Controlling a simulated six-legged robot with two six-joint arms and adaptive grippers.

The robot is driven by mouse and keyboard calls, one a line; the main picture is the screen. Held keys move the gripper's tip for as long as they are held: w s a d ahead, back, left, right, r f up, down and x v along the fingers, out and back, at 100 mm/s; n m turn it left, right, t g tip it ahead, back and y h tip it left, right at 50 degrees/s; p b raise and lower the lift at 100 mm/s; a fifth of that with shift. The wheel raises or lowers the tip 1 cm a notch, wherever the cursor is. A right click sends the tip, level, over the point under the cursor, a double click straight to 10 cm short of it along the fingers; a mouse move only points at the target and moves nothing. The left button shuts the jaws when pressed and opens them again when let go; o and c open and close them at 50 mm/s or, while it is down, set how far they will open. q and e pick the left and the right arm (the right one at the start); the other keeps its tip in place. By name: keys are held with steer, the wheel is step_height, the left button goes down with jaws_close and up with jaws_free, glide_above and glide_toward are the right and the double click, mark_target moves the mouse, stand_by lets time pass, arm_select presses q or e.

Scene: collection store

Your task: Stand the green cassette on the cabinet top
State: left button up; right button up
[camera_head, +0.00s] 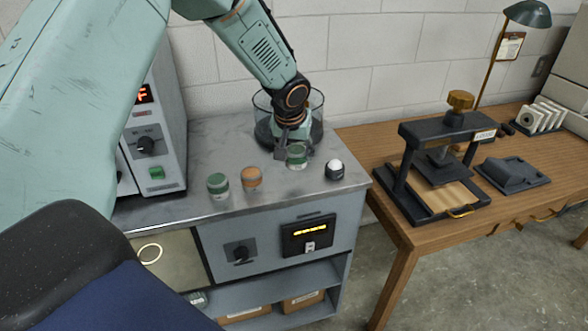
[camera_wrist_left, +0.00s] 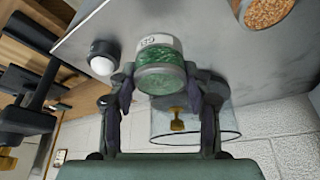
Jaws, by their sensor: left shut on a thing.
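A green cassette (camera_head: 297,160), a short clear cylinder with green filling and a white label, is between the fingers of my left gripper (camera_head: 296,146), over the right part of the grey cabinet top (camera_head: 222,145). In the left wrist view the cassette (camera_wrist_left: 160,55) sits between both fingertips of the left gripper (camera_wrist_left: 160,76), which is shut on it. It looks upright and very close to the top; whether its base touches cannot be told. A second green-topped cylinder (camera_head: 218,187) stands at the front left of the top. My right gripper is not seen.
An orange-topped cylinder (camera_head: 252,178) stands left of the held cassette. A white ball in a black holder (camera_head: 335,169) stands close on its right. A glass bowl (camera_head: 316,103) is just behind. A grey instrument (camera_head: 160,115) stands left; a wooden table with a press (camera_head: 435,160) is right.

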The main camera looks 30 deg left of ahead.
mark_target(295, 166)
arm_select(q)
steer(key=f, duration=0.4)
steer(key=shift+a+f, duration=0.35)
steer(key=shift+f, duration=0.05)
steer(key=shift+d+f, duration=0.15)
steer(key=shift+w+d, duration=0.1)
steer(key=shift+d, duration=0.1)
steer(key=shift+a+f+b, duration=0.15)
steer(key=shift+b, duration=0.2)
steer(key=o, duration=1)
steer(key=shift+a, duration=0.1)
steer(key=shift+o, duration=0.9)
steer(key=shift+d, duration=0.2)
steer(key=shift+a, duration=0.1)
